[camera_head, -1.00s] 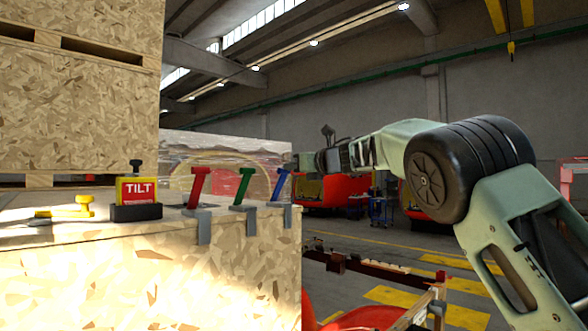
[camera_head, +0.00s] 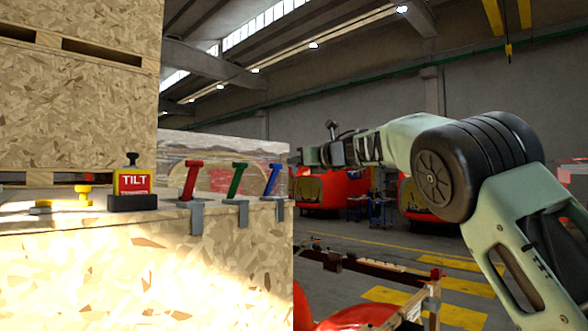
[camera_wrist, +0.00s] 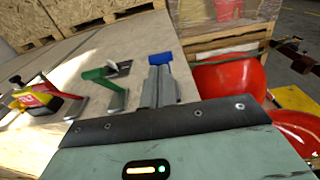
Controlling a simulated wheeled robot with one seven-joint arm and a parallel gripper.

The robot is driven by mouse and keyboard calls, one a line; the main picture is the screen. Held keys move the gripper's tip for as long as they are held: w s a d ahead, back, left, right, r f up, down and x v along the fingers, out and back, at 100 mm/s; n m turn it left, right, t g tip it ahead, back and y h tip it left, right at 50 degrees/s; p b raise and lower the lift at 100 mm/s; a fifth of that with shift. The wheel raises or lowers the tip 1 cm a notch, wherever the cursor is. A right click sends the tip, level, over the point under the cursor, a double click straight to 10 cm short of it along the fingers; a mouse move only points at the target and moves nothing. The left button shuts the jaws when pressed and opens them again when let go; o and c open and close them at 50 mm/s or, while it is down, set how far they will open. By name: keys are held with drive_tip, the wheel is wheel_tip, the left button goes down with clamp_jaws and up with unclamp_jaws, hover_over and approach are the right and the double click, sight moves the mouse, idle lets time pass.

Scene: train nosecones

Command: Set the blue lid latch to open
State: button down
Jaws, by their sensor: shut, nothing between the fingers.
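The blue lid latch (camera_head: 272,178) is the rightmost of three latches along the wooden crate's top edge. Its handle leans up and to the right in the head view, over a grey metal bracket. In the wrist view the blue handle (camera_wrist: 160,58) shows just beyond my fingertips. My gripper (camera_wrist: 158,78) is shut and empty, close to the blue handle; I cannot tell whether they touch. The fingers hide the latch's lower part. In the head view my arm's end is close to the right of the blue latch.
A green latch (camera_head: 237,180) and a red latch (camera_head: 190,180) stand left of the blue one. A red and yellow TILT box (camera_head: 133,187) and a yellow part (camera_head: 84,195) sit on the crate top (camera_head: 50,222). Red nosecones (camera_wrist: 230,90) lie right of the crate.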

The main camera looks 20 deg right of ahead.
drive_tip(key=s+d+r+b, duration=0.1)
drive_tip(key=s+d+r, duration=0.1)
drive_tip(key=s+r, duration=0.35)
drive_tip(key=s+a+f+m+g+h+b, duration=0.15)
drive_tip(key=s+a+f+m, duration=0.3)
drive_tip(key=f+m, duration=0.55)
drive_tip(key=s+a+f+m+g+h+b, duration=0.1)
drive_tip(key=s+a+f+m+h+b, duration=0.3)
drive_tip(key=f+m, duration=0.6)
drive_tip(key=s+a+f+m+g, duration=0.25)
drive_tip(key=s+f+m, duration=0.4)
drive_tip(key=f, duration=0.65)
drive_tip(key=s+f+m+g+b, duration=0.1)
drive_tip(key=s+f+m+g, duration=0.1)
drive_tip(key=s+f, duration=0.5)
drive_tip(key=s+f+m+g+h+b, duration=0.1)
drive_tip(key=s+f+m+g, duration=0.2)
drive_tip(key=s, duration=1.4)
drive_tip(key=s+f+m+g+h+b, duration=0.1)
drive_tip(key=s+f+g, duration=0.3)
drive_tip(key=s+f, duration=0.8)
drive_tip(key=shift+m+g, duration=0.4)
drive_tip(key=shift+m, duration=0.45)
drive_tip(key=shift+f+h, duration=0.1)
drive_tip(key=shift+h, duration=0.15)
